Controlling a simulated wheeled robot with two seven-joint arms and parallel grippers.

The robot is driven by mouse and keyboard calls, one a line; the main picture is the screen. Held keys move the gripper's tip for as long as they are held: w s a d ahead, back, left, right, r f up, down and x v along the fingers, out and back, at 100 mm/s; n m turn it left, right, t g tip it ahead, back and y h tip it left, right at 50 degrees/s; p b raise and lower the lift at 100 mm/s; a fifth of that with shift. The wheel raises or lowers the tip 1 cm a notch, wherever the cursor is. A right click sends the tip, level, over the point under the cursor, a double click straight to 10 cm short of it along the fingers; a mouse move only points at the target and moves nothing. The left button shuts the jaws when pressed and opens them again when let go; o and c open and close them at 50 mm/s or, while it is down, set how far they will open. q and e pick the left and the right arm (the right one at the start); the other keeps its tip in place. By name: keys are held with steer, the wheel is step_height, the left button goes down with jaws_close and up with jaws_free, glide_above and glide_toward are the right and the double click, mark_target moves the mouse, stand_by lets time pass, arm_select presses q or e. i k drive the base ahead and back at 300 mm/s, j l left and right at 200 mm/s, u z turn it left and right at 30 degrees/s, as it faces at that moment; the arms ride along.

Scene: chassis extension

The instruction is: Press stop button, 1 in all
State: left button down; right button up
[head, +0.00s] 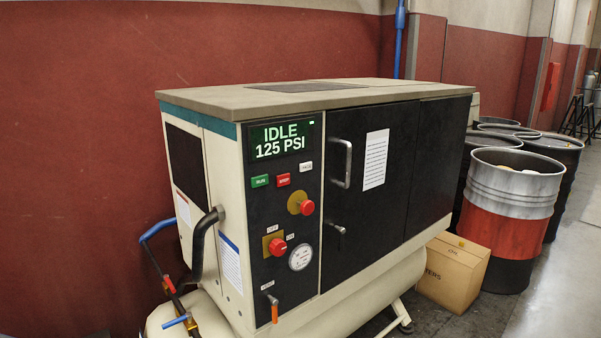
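A compressor (374,182) stands in front of me with a black control panel on its near left end. A display (281,140) on it reads IDLE, 125 PSI. Below the display is a green button (260,181) that seems to read RUN. A round red mushroom button (306,207) on a yellow plate sits lower right. A red knob (278,247) with OFF and ON labels is below. Neither gripper is in view.
A pressure gauge (300,257) and an orange-handled valve (273,308) are low on the panel. Door handles (341,164) stick out on the right. A cardboard box (452,272) and several drums (509,215) stand at right.

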mark_target(283, 179)
steer(key=i+l, duration=0.15)
steer(key=l, duration=0.15)
steer(key=i+l+u, duration=0.15)
steer(key=l, duration=0.15)
steer(key=i+l, duration=0.15)
steer(key=l, duration=0.2)
steer(key=i+l+u, duration=0.15)
steer(key=l, duration=0.15)
